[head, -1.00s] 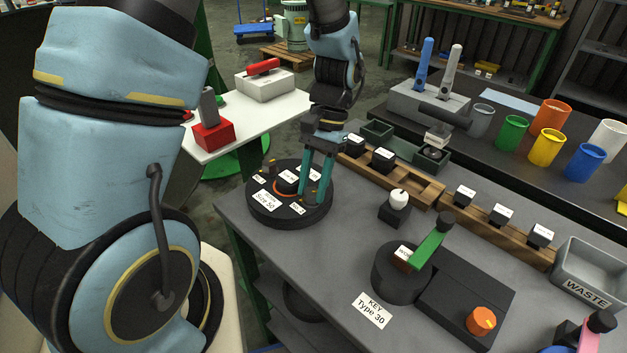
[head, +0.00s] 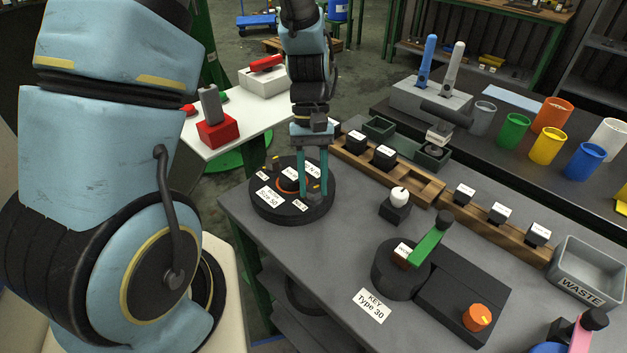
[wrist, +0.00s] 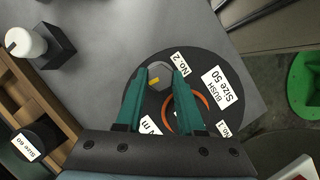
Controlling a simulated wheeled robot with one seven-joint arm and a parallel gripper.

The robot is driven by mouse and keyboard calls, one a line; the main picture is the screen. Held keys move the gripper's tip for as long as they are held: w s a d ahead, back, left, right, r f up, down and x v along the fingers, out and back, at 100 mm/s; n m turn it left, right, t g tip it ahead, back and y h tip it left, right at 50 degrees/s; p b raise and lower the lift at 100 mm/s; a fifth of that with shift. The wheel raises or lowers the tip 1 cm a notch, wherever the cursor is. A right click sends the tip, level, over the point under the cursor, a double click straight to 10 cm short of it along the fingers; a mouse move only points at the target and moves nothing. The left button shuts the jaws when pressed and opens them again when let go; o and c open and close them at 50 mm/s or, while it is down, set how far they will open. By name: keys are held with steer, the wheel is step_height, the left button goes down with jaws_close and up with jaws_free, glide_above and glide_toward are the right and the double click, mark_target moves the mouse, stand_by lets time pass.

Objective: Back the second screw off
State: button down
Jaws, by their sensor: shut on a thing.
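The round black disperser base (head: 280,217) stands at the near-left corner of the grey bench, with an orange ring (head: 284,191) around its middle. The second screw (wrist: 156,80) has a grey head with a yellow mark and sits on the base beside the label "No 2" (wrist: 181,63). My gripper (wrist: 160,72) points down over the base, its teal fingers shut on the sides of this screw's head. In the head view my gripper (head: 314,193) is at the right side of the base. Whether the screw has risen cannot be told.
Other small posts (head: 276,162) stand on the base's far-left side. A black block with a white knob (head: 396,205), a wooden rack (head: 420,187) and a round fixture with a green lever (head: 430,246) stand to the right.

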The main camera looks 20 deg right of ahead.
steer(key=shift+w, duration=0.1)
stand_by(0.3)
steer(key=c, duration=0.8)
jaws_free()
steer(key=a+b+v, duration=0.1)
steer(key=b+v, duration=0.1)
steer(key=v, duration=0.8)
steer(key=shift+d+r, duration=0.45)
steer(key=shift+w, duration=0.1)
